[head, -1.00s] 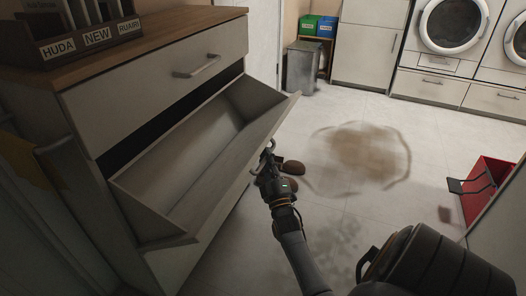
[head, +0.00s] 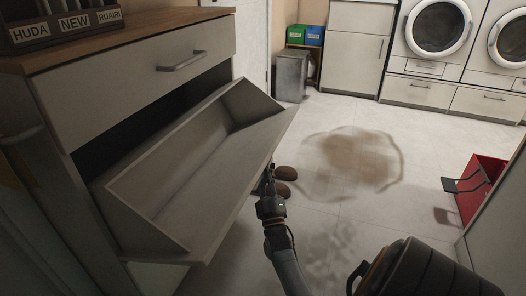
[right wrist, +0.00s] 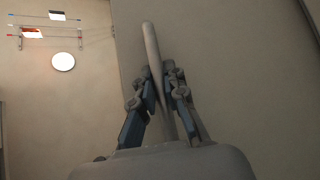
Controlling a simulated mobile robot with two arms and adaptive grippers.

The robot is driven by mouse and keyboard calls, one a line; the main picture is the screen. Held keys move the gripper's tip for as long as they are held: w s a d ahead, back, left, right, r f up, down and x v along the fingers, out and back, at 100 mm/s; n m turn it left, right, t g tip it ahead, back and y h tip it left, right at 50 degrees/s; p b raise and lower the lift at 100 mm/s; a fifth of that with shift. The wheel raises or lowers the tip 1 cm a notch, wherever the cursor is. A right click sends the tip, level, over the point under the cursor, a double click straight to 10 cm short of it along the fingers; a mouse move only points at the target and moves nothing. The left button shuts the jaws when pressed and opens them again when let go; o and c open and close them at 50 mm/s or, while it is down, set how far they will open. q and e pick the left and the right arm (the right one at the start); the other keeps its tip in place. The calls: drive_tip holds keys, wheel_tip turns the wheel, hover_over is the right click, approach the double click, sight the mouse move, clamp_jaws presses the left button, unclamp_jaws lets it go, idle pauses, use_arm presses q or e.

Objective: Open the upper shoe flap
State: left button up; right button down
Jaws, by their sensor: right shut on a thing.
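The upper shoe flap (head: 205,178) of the pale cabinet is tilted outward, its top edge leaning away from the cabinet. Its inner compartment shows and looks empty. My right gripper (head: 267,181) is at the front face of the flap, near its right end. In the right wrist view, the fingers (right wrist: 160,92) are shut around a slim bar handle (right wrist: 151,45), beside the flap's plain face (right wrist: 225,70). In the head view the handle is hidden behind the flap and gripper. My left gripper is not in view.
A closed drawer (head: 130,75) sits above the flap, with a labelled holder (head: 65,30) on the wooden top. Brown shoes (head: 285,173) and a brown stain (head: 355,160) lie on the floor. A red box (head: 480,190) stands right. Washing machines (head: 440,40) line the back.

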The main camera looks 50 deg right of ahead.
drive_tip(key=shift+r, duration=0.15)
drive_tip(key=c, duration=1.4)
unclamp_jaws()
drive_tip(key=shift+w, duration=0.1)
drive_tip(key=shift+o, duration=0.2)
drive_tip(key=v, duration=1.2)
